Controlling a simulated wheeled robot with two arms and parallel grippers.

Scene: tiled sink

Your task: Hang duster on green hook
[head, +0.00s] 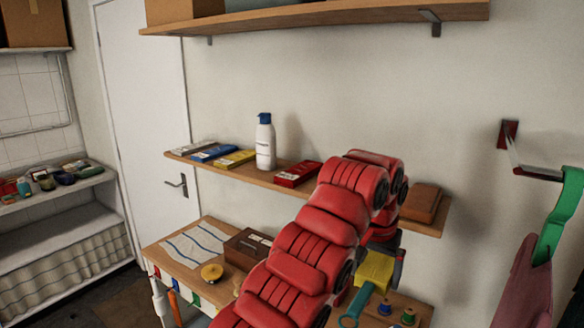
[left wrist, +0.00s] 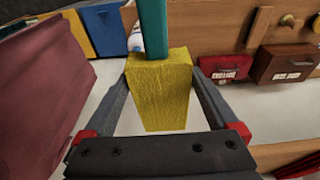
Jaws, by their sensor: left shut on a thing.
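The duster has a yellow block-shaped head (head: 373,268) and a teal handle (head: 352,308) that ends in a loop, pointing down. My left gripper (head: 382,262) is shut on the duster, largely hidden behind my red arm. In the left wrist view the yellow head (left wrist: 160,92) sits between the two fingers, with the teal handle (left wrist: 153,28) reaching away from it. A green patch (head: 180,296) shows on the table's front edge among other coloured ones; a hook there is too small to make out. My right gripper is not in view.
A wall shelf (head: 222,172) above carries a white bottle (head: 265,142) and coloured boxes. At right, a red wall bracket (head: 510,135) stands near green and pink hanging items.

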